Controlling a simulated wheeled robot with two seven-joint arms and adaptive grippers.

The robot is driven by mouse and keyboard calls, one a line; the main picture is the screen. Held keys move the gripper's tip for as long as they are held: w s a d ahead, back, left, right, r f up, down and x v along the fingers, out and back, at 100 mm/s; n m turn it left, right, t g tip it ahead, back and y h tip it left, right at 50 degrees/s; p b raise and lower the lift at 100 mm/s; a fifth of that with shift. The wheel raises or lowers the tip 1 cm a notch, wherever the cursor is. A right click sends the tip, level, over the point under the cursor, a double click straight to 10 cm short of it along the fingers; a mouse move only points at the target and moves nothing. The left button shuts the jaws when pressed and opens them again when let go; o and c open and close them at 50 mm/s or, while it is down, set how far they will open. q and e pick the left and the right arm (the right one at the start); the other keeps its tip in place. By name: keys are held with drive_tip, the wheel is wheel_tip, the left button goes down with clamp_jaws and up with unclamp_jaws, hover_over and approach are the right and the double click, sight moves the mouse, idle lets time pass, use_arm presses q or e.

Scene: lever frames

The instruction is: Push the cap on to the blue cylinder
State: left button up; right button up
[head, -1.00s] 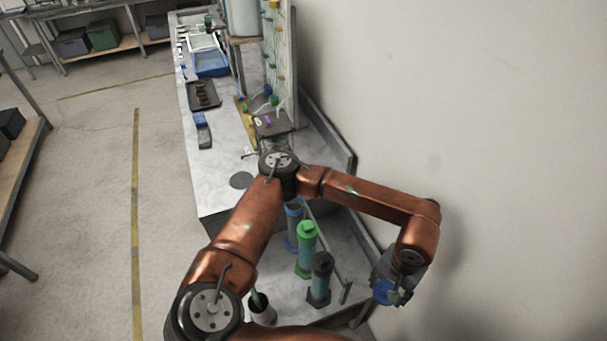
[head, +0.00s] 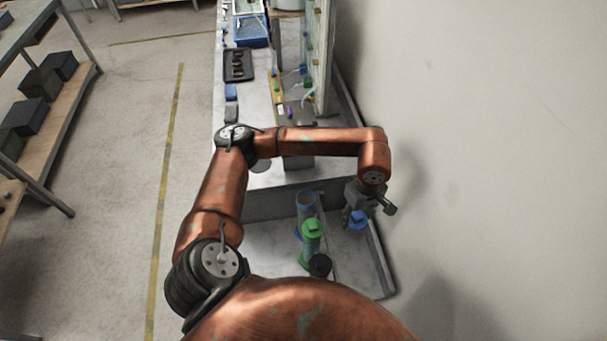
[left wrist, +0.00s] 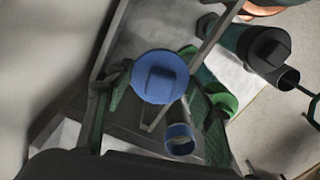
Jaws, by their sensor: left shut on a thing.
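My left gripper (head: 358,212) is shut on the blue cap (head: 358,220), to the right of the cylinders in the head view. In the left wrist view the blue cap (left wrist: 160,77) sits between the two fingers. The blue cylinder (head: 306,203) stands upright in the tray with its top open and no cap on it. Its blue rim (left wrist: 179,138) shows below the cap in the left wrist view, apart from it. My right gripper is not in view.
A green-capped cylinder (head: 312,235) stands in front of the blue one, and a black-capped cylinder (head: 320,265) is nearer still. The grey tray (head: 374,272) has a raised wall beside the plain wall at right. A worktop with a dark tray (head: 239,65) lies beyond.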

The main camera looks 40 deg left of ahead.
use_arm(q)
drive_tip(key=s+a+r+n+p, duration=0.1)
drive_tip(key=a+r+n+p, duration=0.1)
drive_tip(key=a+n, duration=0.65)
drive_tip(key=s+a+r+n+p, duration=0.1)
drive_tip(key=a+n+p, duration=0.2)
drive_tip(key=a+n, duration=0.55)
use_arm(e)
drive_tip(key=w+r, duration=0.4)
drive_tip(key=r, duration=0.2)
use_arm(q)
drive_tip(key=shift+w+a+f+m+b, duration=0.1)
drive_tip(key=shift+a+f+m+b, duration=0.25)
drive_tip(key=shift+f+b, duration=0.55)
drive_tip(key=shift+a+f+m+b, duration=0.3)
drive_tip(key=shift+f+b, duration=0.2)
drive_tip(key=shift+f, duration=0.75)
drive_tip(key=shift+w+a+f+m+b, duration=0.1)
drive_tip(key=shift+a+f+m+b, duration=0.25)
drive_tip(key=shift+f+b, duration=0.55)
drive_tip(key=shift+f, duration=0.15)
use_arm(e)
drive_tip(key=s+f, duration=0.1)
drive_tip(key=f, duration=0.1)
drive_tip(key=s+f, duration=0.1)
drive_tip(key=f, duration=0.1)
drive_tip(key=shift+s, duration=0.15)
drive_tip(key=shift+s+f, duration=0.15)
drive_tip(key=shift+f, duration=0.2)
